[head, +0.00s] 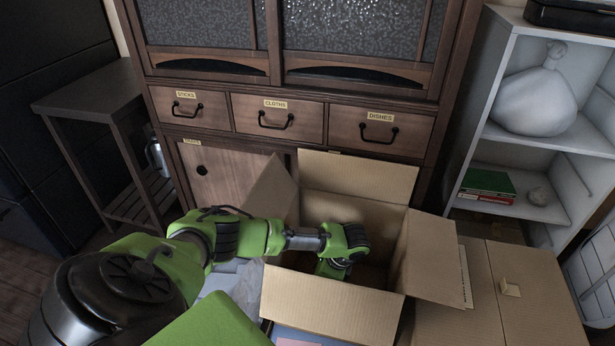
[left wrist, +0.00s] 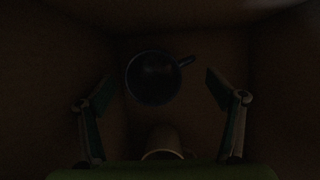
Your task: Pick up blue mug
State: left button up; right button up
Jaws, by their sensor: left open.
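A dark blue mug (left wrist: 153,78) stands in the dim bottom of the box in the left wrist view, its handle pointing right. My left gripper (left wrist: 160,90) is open, with one finger on each side of the view and the mug between and beyond them. Nothing is in its grasp. In the head view my left gripper (head: 336,268) reaches down into an open cardboard box (head: 333,311). The mug is hidden there by the box and my arm. My right gripper is not in view.
A second, pale brown mug (left wrist: 163,143) is near the lower edge of the left wrist view. The box walls and raised flaps (head: 359,176) surround my gripper. A closed cardboard box (head: 540,285) stands at right, a wooden cabinet (head: 225,172) behind, a white shelf (head: 478,140) at far right.

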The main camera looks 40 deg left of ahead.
pick_arm(q)
jog(key=b+x, duration=0.1)
jog(key=x, duration=0.1)
jog(key=shift+a+f, duration=0.1)
jog(key=shift+f, duration=0.25)
jog(key=shift+c, duration=0.4)
jog(key=c, duration=1.7)
jog(key=shift+r, duration=0.1)
jog(key=shift+c, duration=0.2)
